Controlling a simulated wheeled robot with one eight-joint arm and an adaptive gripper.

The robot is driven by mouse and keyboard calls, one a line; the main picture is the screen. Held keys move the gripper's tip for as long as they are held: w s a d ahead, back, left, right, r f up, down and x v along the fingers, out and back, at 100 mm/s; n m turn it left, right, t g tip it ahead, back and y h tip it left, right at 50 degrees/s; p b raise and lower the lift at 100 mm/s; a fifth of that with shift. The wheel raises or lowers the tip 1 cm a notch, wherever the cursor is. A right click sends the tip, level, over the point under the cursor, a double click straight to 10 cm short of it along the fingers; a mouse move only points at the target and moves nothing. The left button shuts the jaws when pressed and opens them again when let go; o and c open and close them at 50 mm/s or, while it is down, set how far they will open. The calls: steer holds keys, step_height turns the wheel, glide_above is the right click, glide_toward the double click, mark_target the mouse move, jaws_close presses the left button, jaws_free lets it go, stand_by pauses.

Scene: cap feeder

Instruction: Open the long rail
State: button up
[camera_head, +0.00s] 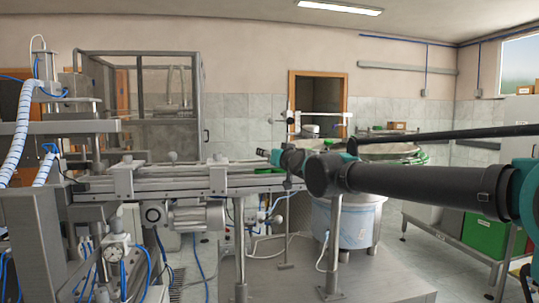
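A long metal rail assembly (170,184) runs level across the left and middle of the view, on a steel frame. Clamp blocks with round knobs sit along it, one near its left part (124,178) and one near its middle (218,176). I cannot tell from this view which bar of the assembly is the long rail, or whether it is open. My gripper (264,152) is small and far off, at the rail's right end and slightly above it in the picture. Its fingers are too small to read, and I cannot tell whether it touches the rail.
My dark arm comes in from the right and hides part of the area behind. A round steel feeder bowl (347,218) stands below it. A framed glass enclosure (150,105) stands behind the rail. A green crate (487,236) is at the right. Hoses and a motor (187,216) sit under the rail.

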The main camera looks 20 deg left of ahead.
steer(key=shift+c, duration=0.2)
jaws_close()
